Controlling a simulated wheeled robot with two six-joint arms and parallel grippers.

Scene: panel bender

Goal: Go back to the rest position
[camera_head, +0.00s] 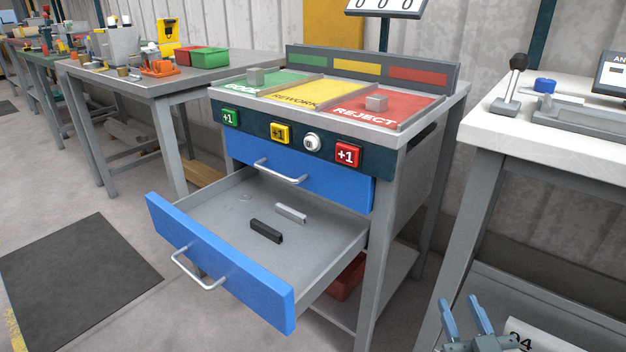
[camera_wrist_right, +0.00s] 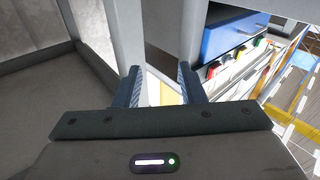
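My right gripper (camera_head: 461,307) shows at the bottom right of the head view, low in front of the white-topped table. Its two blue-grey fingers stand apart with nothing between them. The right wrist view also shows the right gripper (camera_wrist_right: 159,84) open and empty, with grey posts and a blue drawer front (camera_wrist_right: 232,32) beyond it. My left gripper is in neither view.
The sorting bench's lower blue drawer (camera_head: 215,262) is pulled out, holding a black block (camera_head: 266,231) and a grey block (camera_head: 290,213). The upper drawer (camera_head: 300,180) is shut. The white-topped table (camera_head: 540,135) stands right. Open floor lies left, around a dark mat (camera_head: 75,285).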

